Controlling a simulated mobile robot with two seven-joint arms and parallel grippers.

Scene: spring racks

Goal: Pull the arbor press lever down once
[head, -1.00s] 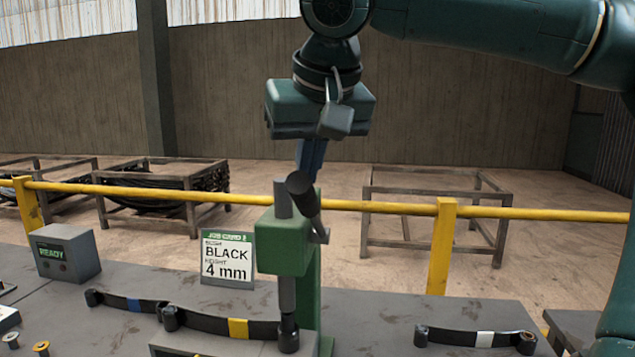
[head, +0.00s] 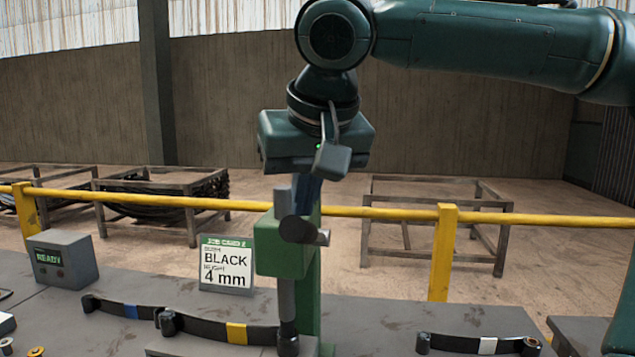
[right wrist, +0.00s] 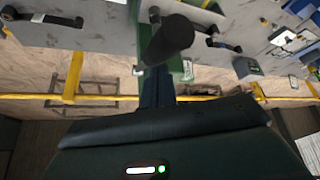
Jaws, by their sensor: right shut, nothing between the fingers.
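The green arbor press (head: 281,247) stands on the bench with its grey ram (head: 287,300) over a dark leaf spring with a yellow band (head: 236,333). Its lever (head: 298,230) has a dark knob end facing the head camera, beside the press head. My right gripper (head: 308,192) is shut, points down and sits just above and behind the knob; whether it touches is unclear. In the right wrist view the knob (right wrist: 172,38) is close in front of the blue fingers (right wrist: 157,88). My left gripper is not in view.
A job card (head: 227,266) reads BLACK, 4 mm. A grey box (head: 63,259) reads READY. Springs with a blue band (head: 130,311) and a white band (head: 487,345) lie on the bench. A yellow rail (head: 390,212) runs behind.

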